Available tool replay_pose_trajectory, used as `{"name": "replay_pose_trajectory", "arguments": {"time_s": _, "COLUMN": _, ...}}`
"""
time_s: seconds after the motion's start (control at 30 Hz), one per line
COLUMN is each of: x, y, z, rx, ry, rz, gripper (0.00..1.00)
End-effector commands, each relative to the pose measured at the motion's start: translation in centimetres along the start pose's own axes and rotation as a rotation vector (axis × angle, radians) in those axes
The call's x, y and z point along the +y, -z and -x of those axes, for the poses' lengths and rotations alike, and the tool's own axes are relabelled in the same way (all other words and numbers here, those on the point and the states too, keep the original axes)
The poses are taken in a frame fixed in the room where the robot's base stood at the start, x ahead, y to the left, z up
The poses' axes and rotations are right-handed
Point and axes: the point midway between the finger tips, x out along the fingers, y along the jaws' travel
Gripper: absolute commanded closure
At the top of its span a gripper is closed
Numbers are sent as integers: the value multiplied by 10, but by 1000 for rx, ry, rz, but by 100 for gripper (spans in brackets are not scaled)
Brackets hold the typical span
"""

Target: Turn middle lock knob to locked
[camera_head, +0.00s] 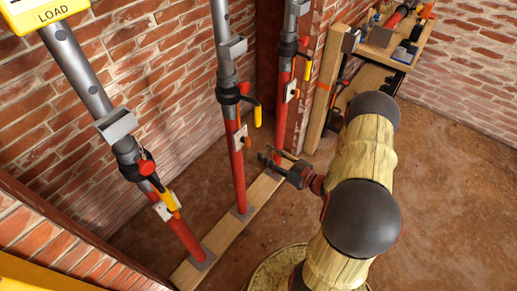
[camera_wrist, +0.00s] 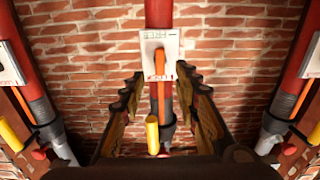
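The middle prop is a red post (camera_head: 237,180) with a grey upper tube and a black collar. Its white lock plate (camera_head: 241,137) is on the red part, below a yellow handle (camera_head: 257,116). In the wrist view the white plate (camera_wrist: 172,40) appears upside down, with an orange knob (camera_wrist: 161,66) on it; its lettering is too small to read surely. The yellow handle (camera_wrist: 152,134) shows below. My gripper (camera_head: 267,155) is right of the middle post and lower than the plate. In the wrist view its jaws (camera_wrist: 157,88) are open, either side of the post, with nothing held.
Similar props stand at left (camera_head: 183,230) and at right (camera_head: 283,98), their feet along a wooden plank (camera_head: 220,240). A brick wall (camera_head: 165,90) is behind. A wooden bench with tools (camera_head: 390,45) stands at back right. The brown floor (camera_head: 450,190) at right is clear.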

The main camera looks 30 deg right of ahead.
Motion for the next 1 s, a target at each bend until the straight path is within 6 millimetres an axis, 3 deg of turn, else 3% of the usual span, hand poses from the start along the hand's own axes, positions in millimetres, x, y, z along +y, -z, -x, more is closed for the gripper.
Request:
{"name": "replay_pose_trajectory", "arguments": {"time_s": 0.23, "x": 0, "y": 0, "z": 18, "rx": 0, "ry": -1, "rz": 0, "gripper": 68}}
{"name": "replay_pose_trajectory", "arguments": {"time_s": 0.83, "x": 0, "y": -1, "z": 19, "rx": -2, "ry": 0, "rz": 0, "gripper": 68}}
{"name": "replay_pose_trajectory", "arguments": {"time_s": 0.93, "x": 0, "y": -12, "z": 19, "rx": -42, "ry": -1, "rz": 1, "gripper": 68}}
{"name": "replay_pose_trajectory", "arguments": {"time_s": 1.0, "x": 4, "y": -30, "z": 21, "rx": -112, "ry": -16, "rz": 0, "gripper": 68}}
